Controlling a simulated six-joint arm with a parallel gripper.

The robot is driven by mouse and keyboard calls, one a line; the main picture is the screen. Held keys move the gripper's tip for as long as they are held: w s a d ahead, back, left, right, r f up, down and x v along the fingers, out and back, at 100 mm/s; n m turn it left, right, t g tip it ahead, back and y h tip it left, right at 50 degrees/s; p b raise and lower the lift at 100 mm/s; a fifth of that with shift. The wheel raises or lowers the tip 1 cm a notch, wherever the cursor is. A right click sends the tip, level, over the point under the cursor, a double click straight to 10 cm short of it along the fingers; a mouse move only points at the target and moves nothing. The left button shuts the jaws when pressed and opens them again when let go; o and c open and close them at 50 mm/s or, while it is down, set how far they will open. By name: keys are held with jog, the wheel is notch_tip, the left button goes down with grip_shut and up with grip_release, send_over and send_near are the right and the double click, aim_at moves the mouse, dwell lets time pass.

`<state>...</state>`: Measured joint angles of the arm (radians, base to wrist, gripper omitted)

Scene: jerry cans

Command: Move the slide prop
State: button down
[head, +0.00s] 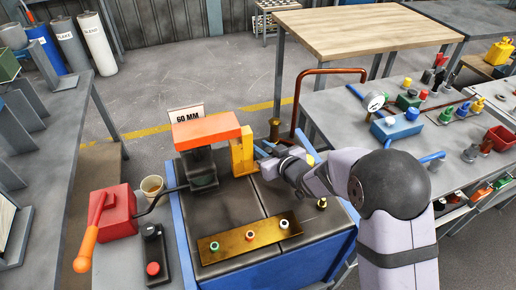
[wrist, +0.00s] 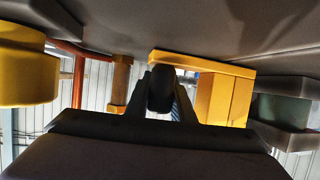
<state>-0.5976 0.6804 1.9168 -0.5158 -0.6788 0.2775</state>
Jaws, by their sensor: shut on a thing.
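The slide prop appears to be the yellow upright block (head: 243,152) beside the orange-topped press (head: 207,130) on the dark bench top. In the wrist view the yellow block (wrist: 222,98) has a long bar on one side. My gripper (head: 266,153) reaches it from the right. In the wrist view my gripper (wrist: 161,92) is shut on a dark rounded piece (wrist: 160,88) directly in front of the yellow block, seemingly its handle. How that piece joins the block is hidden. A "60 MM" sign (head: 187,114) stands behind the press.
A brass plate with several small knobs (head: 250,236) lies at the bench front. A red box with an orange lever (head: 110,212) and a cup (head: 152,186) are left. A copper-coloured pipe (head: 297,95) rises behind my gripper. The side table at right is crowded.

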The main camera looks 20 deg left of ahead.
jog(key=c, duration=1.5)
grip_release()
jog(key=shift+c, duration=0.2)
jog(key=shift+v, duration=3.7)
